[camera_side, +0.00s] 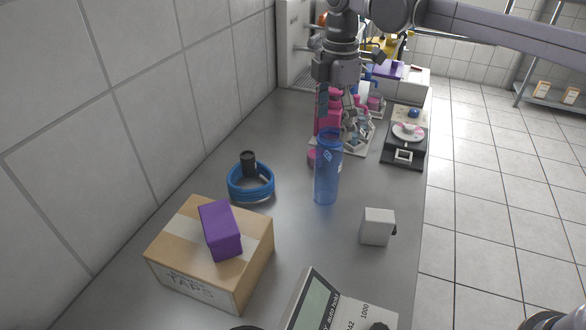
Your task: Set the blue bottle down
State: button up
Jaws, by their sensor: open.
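The blue bottle (326,178) is translucent and stands upright on the grey bench top, near the middle of the side view. A small white label shows near its upper part. My gripper (338,122) hangs from above, over and just behind the bottle's top. Its fingers are open, and part of them is hidden by or blends into the pink objects behind. I cannot tell from this view whether a finger touches the bottle.
A coiled blue hose (251,190) with a black piece lies left. A cardboard box (190,250) carrying a purple box (220,230) is front left. A white cube (377,227) is right, a display device (340,305) in front. Pink items (327,112) and a black-and-white instrument (404,150) stand behind.

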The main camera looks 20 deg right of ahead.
jog(key=s+d+r+m+t, duration=0.3)
jog(key=s+d+m+t, duration=0.1)
jog(key=s+d+m, duration=0.6)
jog(key=s+d+f+m+t, duration=0.3)
jog(key=s+d+f+m, duration=0.4)
jog(key=s+f, duration=0.3)
jog(key=shift+s+m, duration=0.5)
jog(key=shift+s, duration=0.15)
